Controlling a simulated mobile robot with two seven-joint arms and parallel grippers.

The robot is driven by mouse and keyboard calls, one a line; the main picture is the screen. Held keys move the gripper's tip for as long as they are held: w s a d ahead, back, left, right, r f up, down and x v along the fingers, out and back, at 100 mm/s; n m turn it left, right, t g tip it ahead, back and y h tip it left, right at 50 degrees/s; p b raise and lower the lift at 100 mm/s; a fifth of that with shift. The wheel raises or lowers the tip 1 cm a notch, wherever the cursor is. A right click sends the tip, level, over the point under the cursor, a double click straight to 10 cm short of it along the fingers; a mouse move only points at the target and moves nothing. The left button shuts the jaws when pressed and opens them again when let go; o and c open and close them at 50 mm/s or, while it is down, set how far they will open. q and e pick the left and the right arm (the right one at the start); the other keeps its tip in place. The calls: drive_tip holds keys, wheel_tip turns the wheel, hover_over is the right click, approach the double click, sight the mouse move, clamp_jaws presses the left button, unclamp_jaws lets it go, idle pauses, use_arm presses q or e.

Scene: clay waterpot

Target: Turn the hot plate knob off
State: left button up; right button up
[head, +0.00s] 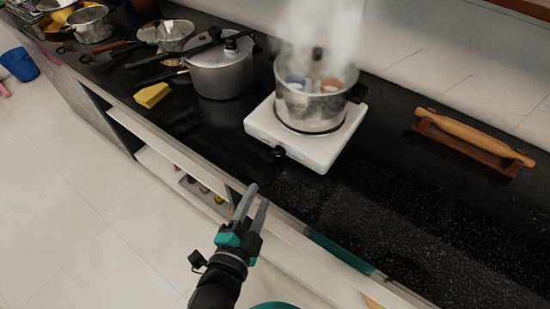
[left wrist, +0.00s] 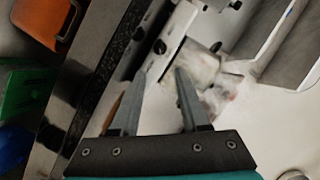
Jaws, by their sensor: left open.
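The white hot plate (head: 340,140) stands on the black counter. Its small black knob (head: 278,152) is on the front side facing me. A steaming metal pot (head: 310,105) sits on the plate. My left gripper (head: 258,195) is open and empty, in front of the counter edge, below and left of the knob and apart from it. In the left wrist view the two fingers (left wrist: 160,72) are spread. A dark round spot beyond their tips looks like the knob (left wrist: 160,47). My right gripper is not in view.
A pressure cooker (head: 222,70) and a yellow sponge (head: 152,95) are left of the hot plate. A rolling pin (head: 475,135) lies on a wooden stand at the right. The counter front right of the hot plate is clear. Open shelves (head: 180,175) are below.

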sight(277, 156)
use_arm(q)
drive_tip(key=b+x, duration=0.2)
drive_tip(key=x, duration=1.1)
drive_tip(key=shift+w+d+f, duration=0.1)
drive_tip(key=shift+w, duration=0.25)
clamp_jaws()
